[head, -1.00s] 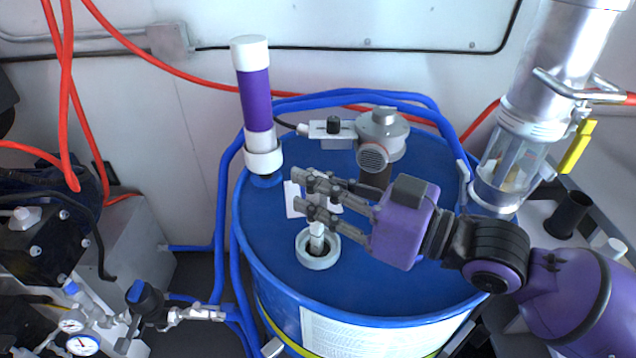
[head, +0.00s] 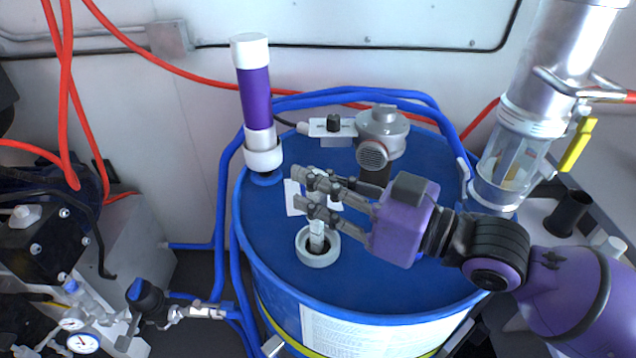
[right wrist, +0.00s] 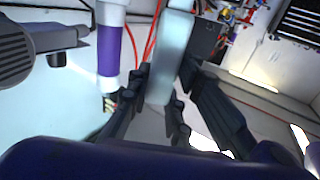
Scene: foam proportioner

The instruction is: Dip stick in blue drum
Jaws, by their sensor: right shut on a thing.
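The blue drum (head: 400,275) stands upright in the middle of the head view. A white ring collar (head: 318,261) surrounds a dark opening in its lid. A pale stick (head: 317,232) stands roughly upright, its lower part at the opening and seemingly inside it; its depth is hidden. My right gripper (head: 312,191) is shut on the stick just above the collar. In the right wrist view the pale stick (right wrist: 172,55) runs up between the fingers (right wrist: 160,103). My left gripper is not in view.
A purple and white tube (head: 256,98) stands at the lid's back left. A grey pump fitting (head: 382,135) sits behind my gripper. A clear-walled metal cylinder (head: 510,160) rises at the right. Blue hoses (head: 222,200) run around the drum; gauges (head: 83,343) sit lower left.

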